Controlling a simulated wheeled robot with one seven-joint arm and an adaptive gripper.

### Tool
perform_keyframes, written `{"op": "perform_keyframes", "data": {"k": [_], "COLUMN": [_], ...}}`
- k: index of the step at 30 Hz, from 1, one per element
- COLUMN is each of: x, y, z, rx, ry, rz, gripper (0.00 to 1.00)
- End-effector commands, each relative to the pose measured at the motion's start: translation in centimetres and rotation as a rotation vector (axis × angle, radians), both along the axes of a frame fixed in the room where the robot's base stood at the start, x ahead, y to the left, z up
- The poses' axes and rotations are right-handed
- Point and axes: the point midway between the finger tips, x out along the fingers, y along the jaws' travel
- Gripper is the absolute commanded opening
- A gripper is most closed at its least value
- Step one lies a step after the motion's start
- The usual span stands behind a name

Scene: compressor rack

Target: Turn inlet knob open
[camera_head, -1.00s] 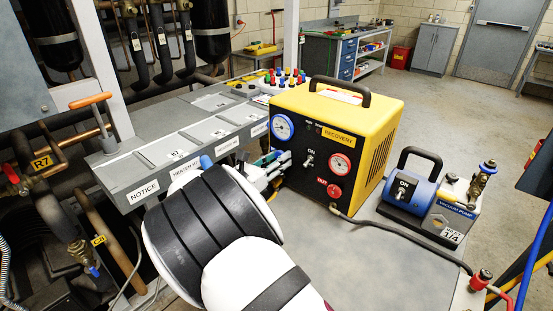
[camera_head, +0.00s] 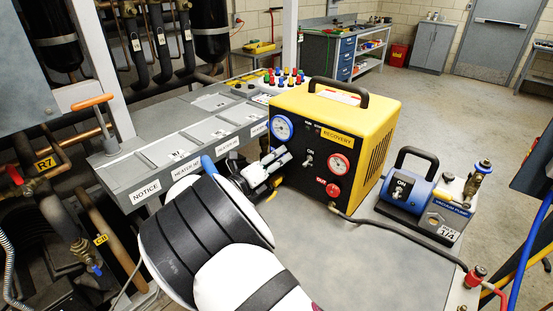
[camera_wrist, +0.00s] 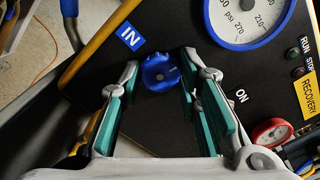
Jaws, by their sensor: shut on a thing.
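The inlet knob (camera_wrist: 160,73) is blue and round, beside a blue "IN" label (camera_wrist: 130,37) on the black front panel of the yellow recovery unit (camera_head: 375,120). My gripper (camera_wrist: 160,66) has its fingertips on both sides of the knob and is shut on it. The green finger pads point toward the panel. In the head view my gripper (camera_head: 272,165) is at the left part of the front panel, below the blue-rimmed gauge (camera_head: 282,127). There it hides the knob.
The red knob (camera_head: 333,190) and red-rimmed gauge (camera_head: 339,165) are on the panel's right side. A blue vacuum pump (camera_head: 408,190) stands right of the unit. A grey labelled rail (camera_head: 150,185) runs close on the left. The grey tabletop (camera_head: 350,260) in front is mostly clear.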

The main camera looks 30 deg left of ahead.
Motion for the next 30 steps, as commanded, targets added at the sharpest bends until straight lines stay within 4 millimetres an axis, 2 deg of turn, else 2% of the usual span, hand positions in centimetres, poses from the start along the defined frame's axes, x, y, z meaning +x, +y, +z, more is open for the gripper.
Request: {"op": "perform_keyframes", "data": {"k": [17, 18, 21, 30], "x": [0.03, 0.02, 0.02, -0.09], "y": [0.08, 0.08, 0.06, 0.05], "z": [0.04, 0.04, 0.05, 0.02], "rx": [-0.036, -0.036, -0.036, -0.036], "ry": [0.004, 0.004, 0.004, 0.005], "rz": [0.002, 0.002, 0.002, 0.001], "gripper": [0.03, 0.33, 0.51, 0.51]}}
